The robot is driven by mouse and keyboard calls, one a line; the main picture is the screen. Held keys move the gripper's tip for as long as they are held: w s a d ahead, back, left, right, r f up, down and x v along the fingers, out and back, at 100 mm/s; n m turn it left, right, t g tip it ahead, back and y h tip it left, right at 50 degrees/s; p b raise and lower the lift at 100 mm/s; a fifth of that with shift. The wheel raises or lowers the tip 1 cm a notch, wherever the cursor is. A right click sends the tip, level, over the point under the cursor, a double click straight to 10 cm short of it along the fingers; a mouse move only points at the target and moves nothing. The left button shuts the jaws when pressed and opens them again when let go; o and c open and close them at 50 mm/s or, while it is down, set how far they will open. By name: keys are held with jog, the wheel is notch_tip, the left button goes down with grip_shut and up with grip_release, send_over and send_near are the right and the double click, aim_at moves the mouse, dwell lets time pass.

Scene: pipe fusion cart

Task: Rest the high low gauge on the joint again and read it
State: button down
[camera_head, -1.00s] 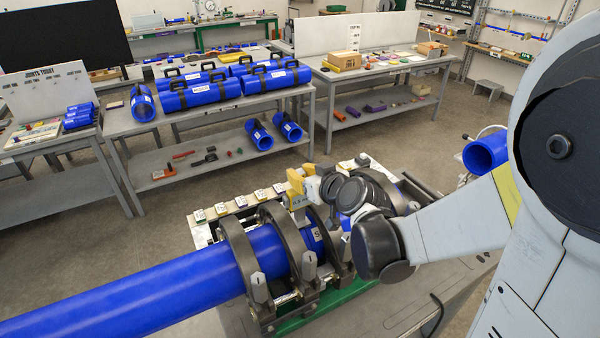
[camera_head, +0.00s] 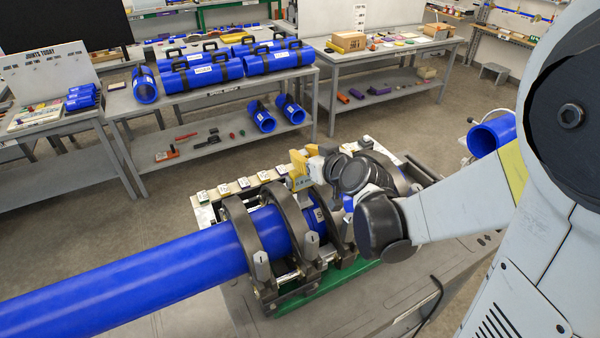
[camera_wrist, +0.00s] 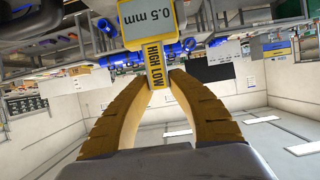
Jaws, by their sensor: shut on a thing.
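My gripper (camera_wrist: 158,92) is shut on the yellow high low gauge (camera_wrist: 155,60). In the wrist view the gauge shows its "HIGH LOW" label and a grey display reading "0.5 mm". In the head view my gripper (camera_head: 303,168) is above the pipe clamp, its yellow fingers by the joint area. The blue pipe (camera_head: 150,262) runs from the lower left into the dark clamp rings (camera_head: 240,240). The joint is partly hidden behind my arm and the rings, and I cannot tell whether the gauge touches it.
A rail with several small labelled blocks (camera_head: 222,189) lies behind the clamp. A bench with blue cylinders with handles (camera_head: 205,76) stands behind, with another bench (camera_head: 400,62) at the back right. A blue pipe end (camera_head: 490,136) is at the right. Open floor lies between.

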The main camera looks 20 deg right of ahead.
dwell(0.4)
jog(key=shift+r+p, duration=2.85)
jog(key=shift+r, duration=0.7)
jog(key=shift+d+f, duration=0.1)
jog(key=shift+f, duration=0.05)
